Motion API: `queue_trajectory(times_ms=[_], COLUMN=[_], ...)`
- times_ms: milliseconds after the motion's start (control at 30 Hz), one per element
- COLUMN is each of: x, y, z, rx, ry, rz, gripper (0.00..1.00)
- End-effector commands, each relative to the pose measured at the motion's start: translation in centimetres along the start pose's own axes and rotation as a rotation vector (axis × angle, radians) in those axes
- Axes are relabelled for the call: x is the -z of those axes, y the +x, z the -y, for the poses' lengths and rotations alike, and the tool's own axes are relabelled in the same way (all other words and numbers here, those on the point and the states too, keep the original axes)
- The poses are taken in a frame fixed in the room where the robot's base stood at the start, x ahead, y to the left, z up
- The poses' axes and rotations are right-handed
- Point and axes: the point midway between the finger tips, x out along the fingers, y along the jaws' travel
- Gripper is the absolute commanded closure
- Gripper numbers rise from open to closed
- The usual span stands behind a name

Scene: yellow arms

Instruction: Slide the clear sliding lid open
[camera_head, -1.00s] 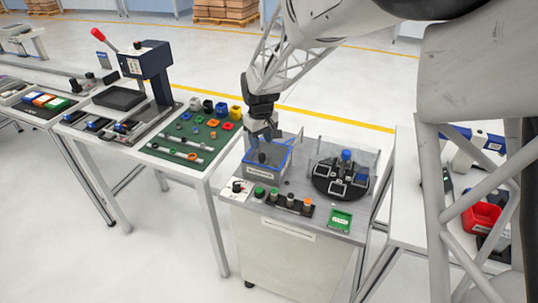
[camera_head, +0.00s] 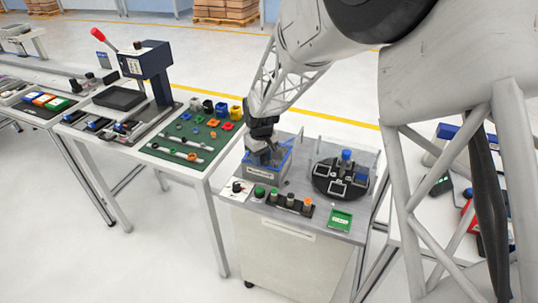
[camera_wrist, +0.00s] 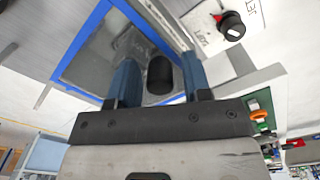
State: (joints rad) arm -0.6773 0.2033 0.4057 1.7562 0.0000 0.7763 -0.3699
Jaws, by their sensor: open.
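The clear lid, edged in blue, lies on top of a grey box (camera_head: 262,172) at the left of the small grey-topped table. In the wrist view the clear lid (camera_wrist: 90,65) shows its blue frame and a black knob (camera_wrist: 160,75). My gripper (camera_head: 266,155) is over the box in the head view. In the wrist view its two blue-grey fingers (camera_wrist: 160,80) stand apart, one on each side of the knob. A gap shows between the knob and the fingers, so contact is not visible. The gripper partly hides the lid in the head view.
A black round turntable (camera_head: 341,180) with a blue knob stands right of the box. A row of buttons (camera_head: 289,201) and a rotary switch (camera_head: 237,187) lie in front. Thin upright posts stand behind the box. A table with a green mat (camera_head: 197,138) is to the left.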

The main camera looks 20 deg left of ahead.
Motion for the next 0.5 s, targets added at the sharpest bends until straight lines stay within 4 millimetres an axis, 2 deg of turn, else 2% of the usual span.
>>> queue_trajectory(times_ms=[200,400,500], x=[0.00,0.00,0.00], y=[0.00,0.00,0.00], z=[0.00,-0.01,-0.01], rx=[0.000,0.000,0.000], ry=[0.000,0.000,0.000], rz=[0.000,0.000,0.000], gripper=[0.55,0.83,0.83])
